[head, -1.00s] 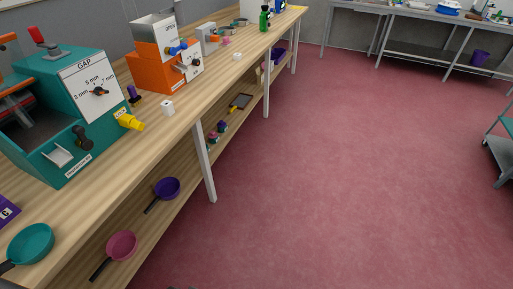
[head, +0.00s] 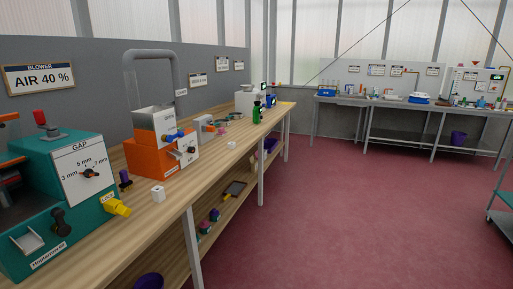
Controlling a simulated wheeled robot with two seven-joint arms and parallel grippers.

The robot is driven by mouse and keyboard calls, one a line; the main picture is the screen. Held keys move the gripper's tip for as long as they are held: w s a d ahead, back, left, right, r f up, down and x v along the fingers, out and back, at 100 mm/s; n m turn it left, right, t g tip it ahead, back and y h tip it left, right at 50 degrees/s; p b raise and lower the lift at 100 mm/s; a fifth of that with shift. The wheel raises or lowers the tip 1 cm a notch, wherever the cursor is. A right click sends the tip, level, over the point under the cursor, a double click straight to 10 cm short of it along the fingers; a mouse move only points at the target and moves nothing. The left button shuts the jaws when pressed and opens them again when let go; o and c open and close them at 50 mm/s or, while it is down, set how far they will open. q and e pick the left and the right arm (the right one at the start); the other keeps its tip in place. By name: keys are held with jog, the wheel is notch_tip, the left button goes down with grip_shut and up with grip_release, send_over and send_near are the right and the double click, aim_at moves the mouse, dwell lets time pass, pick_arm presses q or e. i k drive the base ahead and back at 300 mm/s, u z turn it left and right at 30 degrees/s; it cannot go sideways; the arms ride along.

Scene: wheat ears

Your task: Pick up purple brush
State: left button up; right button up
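A small upright purple and dark object (head: 125,178) stands on the wooden bench between the teal machine and the orange machine. It looks like it could be the purple brush, but it is too small to be sure. Neither of my grippers is in view.
The wooden bench (head: 172,208) runs along the left, with a teal GAP machine (head: 40,222), an orange machine (head: 147,157) and a white cube (head: 158,194). A lower shelf holds small items and a purple bowl (head: 149,281). The red floor (head: 340,220) is clear.

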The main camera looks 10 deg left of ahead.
aim_at(126, 185)
jog(key=u, duration=1.85)
